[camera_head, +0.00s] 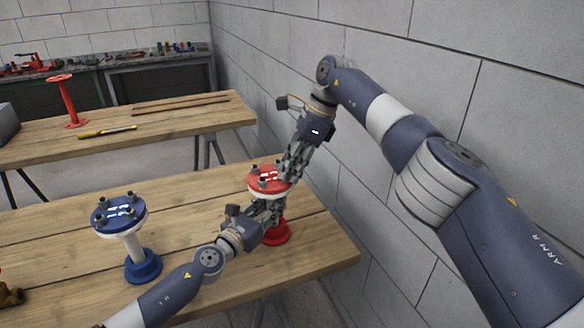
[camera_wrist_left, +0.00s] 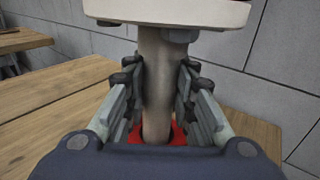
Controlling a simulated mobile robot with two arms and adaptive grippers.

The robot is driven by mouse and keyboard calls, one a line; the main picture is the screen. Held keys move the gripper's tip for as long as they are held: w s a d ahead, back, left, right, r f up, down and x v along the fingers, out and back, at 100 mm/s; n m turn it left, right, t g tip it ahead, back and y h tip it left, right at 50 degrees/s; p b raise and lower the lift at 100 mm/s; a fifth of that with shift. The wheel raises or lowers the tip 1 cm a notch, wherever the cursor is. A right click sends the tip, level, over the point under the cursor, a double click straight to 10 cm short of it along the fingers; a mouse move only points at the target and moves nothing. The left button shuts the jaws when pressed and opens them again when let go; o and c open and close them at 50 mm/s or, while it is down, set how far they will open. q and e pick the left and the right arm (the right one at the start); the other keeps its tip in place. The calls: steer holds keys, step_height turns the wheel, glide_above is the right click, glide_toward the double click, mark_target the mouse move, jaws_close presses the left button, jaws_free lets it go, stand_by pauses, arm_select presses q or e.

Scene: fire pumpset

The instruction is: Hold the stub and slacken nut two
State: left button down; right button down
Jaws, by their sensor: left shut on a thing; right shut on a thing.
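The red stub (camera_head: 277,234) stands upright near the right end of the wooden table, with a red base and a red top flange (camera_head: 262,181) carrying several dark nuts. My left gripper (camera_head: 268,210) is shut on its pipe below the flange. In the left wrist view, the fingers of my left gripper (camera_wrist_left: 160,95) lie on both sides of the pale pipe (camera_wrist_left: 158,75), under the flange's underside (camera_wrist_left: 170,12). My right gripper (camera_head: 288,172) reaches down from above at the flange's right side and is shut on a nut there; its fingers hide that nut.
A blue flanged stub (camera_head: 142,264) stands on the same table (camera_head: 190,215) to the left. A brass fitting (camera_head: 10,295) lies at the left edge. A second table behind holds a red stand (camera_head: 69,105) and a yellow-handled tool (camera_head: 107,132). A block wall (camera_head: 400,60) is close on the right.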

steer(key=shift+f+n, duration=0.1)
steer(key=shift+n, duration=0.2)
stand_by(0.4)
steer(key=c, duration=1.5)
jaws_free()
steer(key=shift+c, duration=0.2)
steer(key=d+r, duration=0.1)
steer(key=d, duration=1.1)
steer(key=shift+d, duration=0.2)
steer(key=shift+r, duration=0.1)
